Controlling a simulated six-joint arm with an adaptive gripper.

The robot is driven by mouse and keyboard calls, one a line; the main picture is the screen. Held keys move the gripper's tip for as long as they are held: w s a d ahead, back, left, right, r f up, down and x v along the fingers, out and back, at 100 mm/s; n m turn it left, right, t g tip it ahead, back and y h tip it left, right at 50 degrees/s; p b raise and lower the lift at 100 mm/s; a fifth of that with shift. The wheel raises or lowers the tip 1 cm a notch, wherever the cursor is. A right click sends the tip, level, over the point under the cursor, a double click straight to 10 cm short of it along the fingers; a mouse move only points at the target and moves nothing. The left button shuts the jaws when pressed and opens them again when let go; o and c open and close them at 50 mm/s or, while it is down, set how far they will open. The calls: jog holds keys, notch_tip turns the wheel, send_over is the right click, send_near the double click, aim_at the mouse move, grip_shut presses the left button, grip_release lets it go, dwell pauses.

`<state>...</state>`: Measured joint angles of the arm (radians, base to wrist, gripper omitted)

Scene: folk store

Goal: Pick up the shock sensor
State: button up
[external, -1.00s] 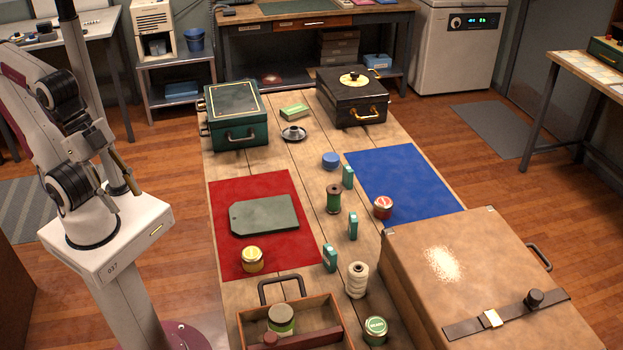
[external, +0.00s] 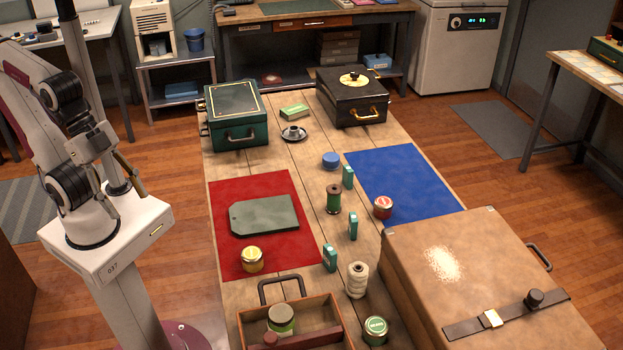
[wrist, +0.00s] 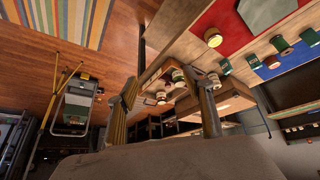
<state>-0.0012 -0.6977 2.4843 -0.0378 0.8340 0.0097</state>
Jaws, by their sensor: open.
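No object is plainly readable as the shock sensor. Three small upright teal boxes stand on the wooden table: a far box (external: 348,177) by the blue mat, a middle box (external: 353,226), and a near box (external: 330,258) by the red mat's edge. They also show small at the upper right of the wrist view, such as one teal box (wrist: 281,45). My gripper (external: 132,172) is left of the table, well apart from everything on it. In the wrist view my gripper (wrist: 166,92) shows two spread fingers with nothing held between them.
The red mat (external: 227,262) bears a grey-green board (external: 264,215) and yellow jar (external: 252,260). A green spool (external: 334,199), red tin (external: 383,207), twine cone (external: 357,279) and green-lidded jar (external: 375,330) stand nearby. A large tan case (external: 480,275) blocks the near right; an open tray (external: 251,335) is in front.

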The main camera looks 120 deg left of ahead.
jog(key=w+d+n+t, duration=0.2)
jog(key=w+t, duration=0.1)
jog(key=w, duration=1.5)
jog(key=w+a+f+n+t+y, duration=0.1)
jog(key=w+a+f+n, duration=0.15)
jog(key=w, duration=0.35)
jog(key=w+a+f+n, duration=0.1)
jog(key=w+a, duration=0.2)
jog(key=w, duration=0.2)
jog(key=n+g+y, duration=0.3)
jog(key=n+y, duration=0.3)
jog(key=y, duration=0.5)
send_near(330, 258)
jog(key=a, duration=0.2)
jog(key=shift+w+a+f, duration=0.25)
jog(key=shift+a, duration=0.1)
jog(key=shift+s+a+f, duration=0.15)
jog(key=shift+s+a, duration=0.05)
